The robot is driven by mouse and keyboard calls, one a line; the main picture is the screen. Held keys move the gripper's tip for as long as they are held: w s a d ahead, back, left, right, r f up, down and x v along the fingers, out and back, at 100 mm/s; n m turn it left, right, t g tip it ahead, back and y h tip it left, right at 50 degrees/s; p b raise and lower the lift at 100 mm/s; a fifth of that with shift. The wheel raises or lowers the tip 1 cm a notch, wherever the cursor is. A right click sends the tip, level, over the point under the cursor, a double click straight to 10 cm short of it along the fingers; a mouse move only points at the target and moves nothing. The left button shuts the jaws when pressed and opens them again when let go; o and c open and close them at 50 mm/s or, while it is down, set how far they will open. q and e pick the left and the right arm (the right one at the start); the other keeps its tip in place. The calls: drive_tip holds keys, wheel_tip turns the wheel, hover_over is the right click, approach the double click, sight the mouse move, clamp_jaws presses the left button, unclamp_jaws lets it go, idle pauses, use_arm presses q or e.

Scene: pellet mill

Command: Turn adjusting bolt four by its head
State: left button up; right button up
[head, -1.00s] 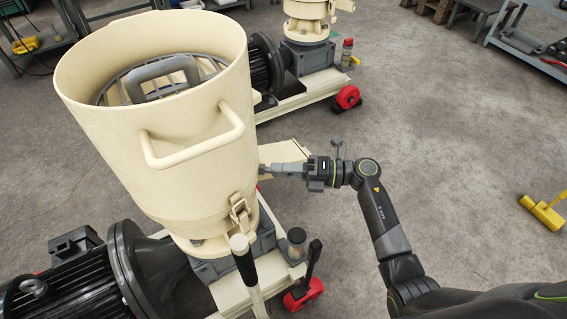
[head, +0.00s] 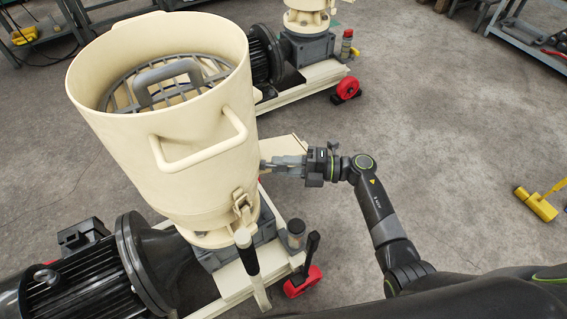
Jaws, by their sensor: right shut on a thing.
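The pellet mill has a tall cream hopper (head: 150,165) with a grey grate and handle in its open top. My right gripper (head: 268,164) reaches in from the right, its fingers level, its tips at the right side of the hopper's lower part, above a cream chute plate (head: 286,151). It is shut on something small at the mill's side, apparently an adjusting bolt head. The bolt itself is hidden by the fingers and hopper, and no number is readable. The other adjusting bolts cannot be made out. My left gripper is not in view.
A black motor (head: 80,285) lies at lower left. A red caster (head: 303,283) sits at the base frame. A second mill stands behind. The floor at right is clear up to a yellow tool (head: 536,204).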

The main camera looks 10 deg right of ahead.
idle(0.3)
drive_tip(key=o, duration=1)
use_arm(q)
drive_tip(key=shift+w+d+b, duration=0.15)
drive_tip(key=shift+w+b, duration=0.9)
use_arm(e)
drive_tip(key=v, duration=1.7)
drive_tip(key=shift+d, duration=0.25)
